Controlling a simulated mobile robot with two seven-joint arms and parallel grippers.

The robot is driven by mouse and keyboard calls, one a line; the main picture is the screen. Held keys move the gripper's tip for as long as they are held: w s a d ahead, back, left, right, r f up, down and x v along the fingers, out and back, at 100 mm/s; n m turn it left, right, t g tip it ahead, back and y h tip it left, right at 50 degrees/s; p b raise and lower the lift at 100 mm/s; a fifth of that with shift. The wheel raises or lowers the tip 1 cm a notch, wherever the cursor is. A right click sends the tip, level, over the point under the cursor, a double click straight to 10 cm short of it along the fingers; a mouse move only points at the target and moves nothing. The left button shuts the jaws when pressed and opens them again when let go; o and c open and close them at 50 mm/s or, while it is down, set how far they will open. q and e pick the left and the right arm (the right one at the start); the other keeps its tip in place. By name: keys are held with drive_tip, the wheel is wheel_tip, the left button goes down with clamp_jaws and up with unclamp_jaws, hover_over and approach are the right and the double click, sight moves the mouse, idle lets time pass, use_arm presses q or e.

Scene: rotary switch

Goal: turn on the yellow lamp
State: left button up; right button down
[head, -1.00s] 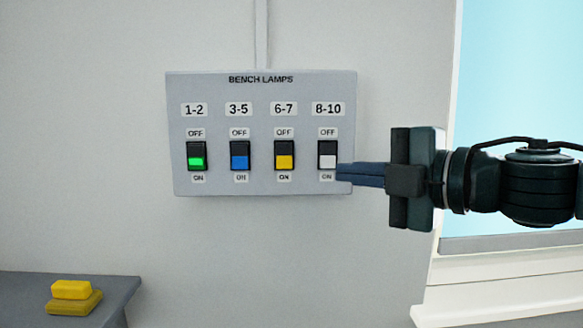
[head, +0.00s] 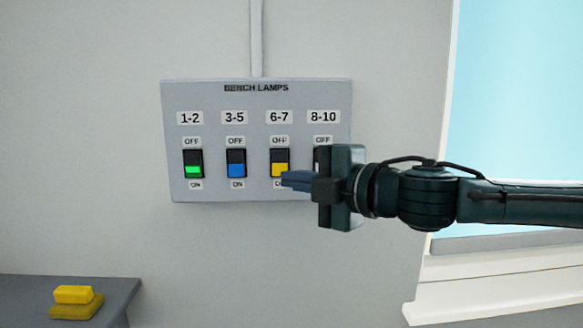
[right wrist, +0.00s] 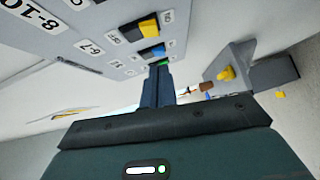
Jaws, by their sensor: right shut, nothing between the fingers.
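The panel titled BENCH LAMPS (head: 256,100) is on the wall and holds a row of switches. The yellow switch (head: 280,169), labelled 6-7, is third from the left, with OFF above and ON below. Its yellow part is at the lower end. It also shows in the right wrist view (right wrist: 147,27). My right gripper (head: 285,180) is shut and empty, its tips at the lower right of the yellow switch, overlapping its ON label. Whether they touch the switch I cannot tell. My left gripper is not in view.
A green switch (head: 194,170) and a blue switch (head: 236,169) are left of the yellow one. The 8-10 switch is mostly hidden behind my right gripper. A yellow block (head: 73,294) rests on a grey bench (head: 118,288) at lower left. A window (head: 520,100) is at right.

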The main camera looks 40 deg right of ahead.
sight(277, 173)
drive_tip(key=shift+w+d+f+p, duration=0.1)
drive_tip(key=shift+w+d+p, duration=0.2)
drive_tip(key=shift+w, duration=0.4)
drive_tip(key=shift+w+d+f+p, duration=0.1)
drive_tip(key=shift+w+d+p, duration=0.25)
drive_tip(key=shift+w, duration=0.35)
drive_tip(key=shift+w+d+f+p, duration=0.1)
drive_tip(key=shift+w+d+p, duration=0.2)
drive_tip(key=shift+w, duration=0.4)
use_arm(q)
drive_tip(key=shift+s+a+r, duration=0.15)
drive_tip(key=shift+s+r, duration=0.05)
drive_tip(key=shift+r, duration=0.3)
use_arm(e)
drive_tip(key=shift+w, duration=0.1)
drive_tip(key=shift+w+d+f+b, duration=0.1)
drive_tip(key=shift+f+b, duration=0.15)
drive_tip(key=shift+b, duration=0.15)
drive_tip(key=shift+w+n+t, duration=0.1)
drive_tip(key=shift+n+t, duration=0.2)
drive_tip(key=shift+d+r, duration=0.1)
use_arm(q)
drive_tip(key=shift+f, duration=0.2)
